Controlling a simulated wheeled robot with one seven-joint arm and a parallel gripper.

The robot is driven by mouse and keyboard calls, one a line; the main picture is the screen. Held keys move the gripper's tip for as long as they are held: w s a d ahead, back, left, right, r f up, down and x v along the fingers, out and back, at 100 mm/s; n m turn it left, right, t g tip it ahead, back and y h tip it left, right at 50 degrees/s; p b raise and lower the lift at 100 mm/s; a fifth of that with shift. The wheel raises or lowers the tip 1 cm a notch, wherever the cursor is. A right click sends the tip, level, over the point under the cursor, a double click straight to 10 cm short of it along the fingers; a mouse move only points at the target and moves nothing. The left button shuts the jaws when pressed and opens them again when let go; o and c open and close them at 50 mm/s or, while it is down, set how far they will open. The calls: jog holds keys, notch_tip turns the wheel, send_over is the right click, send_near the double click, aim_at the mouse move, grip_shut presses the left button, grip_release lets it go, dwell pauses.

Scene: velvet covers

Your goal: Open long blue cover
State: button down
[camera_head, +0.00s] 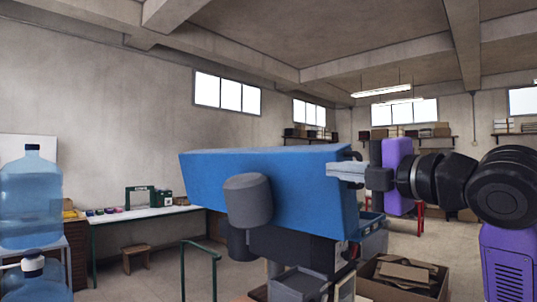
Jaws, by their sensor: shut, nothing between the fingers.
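A dark body (292,246) is beneath the cover. An open cardboard box (405,275) stands at the lower right. A green rail (200,255) stands left of centre. Large blue water bottles (30,195) stand at the far left, near a long table (145,213) and a wooden stool (136,255).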

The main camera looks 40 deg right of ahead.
aim_at(328, 146)
jog(key=shift+n, duration=0.4)
jog(key=w+d+p, duration=0.1)
jog(key=w, duration=0.2)
jog(key=w+d+r+p, duration=0.1)
jog(key=w+p, duration=0.1)
jog(key=w, duration=0.1)
jog(key=w+d+r+p, duration=0.1)
jog(key=w+d, duration=0.1)
jog(key=w, duration=0.2)
jog(key=shift+p, duration=0.4)
jog(key=shift+w+d, duration=0.1)
jog(key=shift+d, duration=0.4)
jog(key=d+r, duration=0.1)
jog(key=d, duration=0.1)
jog(key=d+r, duration=0.2)
jog(key=d, duration=0.1)
jog(key=d+r, duration=0.1)
jog(key=d, duration=0.2)
jog(key=shift+w+r, duration=0.15)
jog(key=shift+r, duration=0.05)
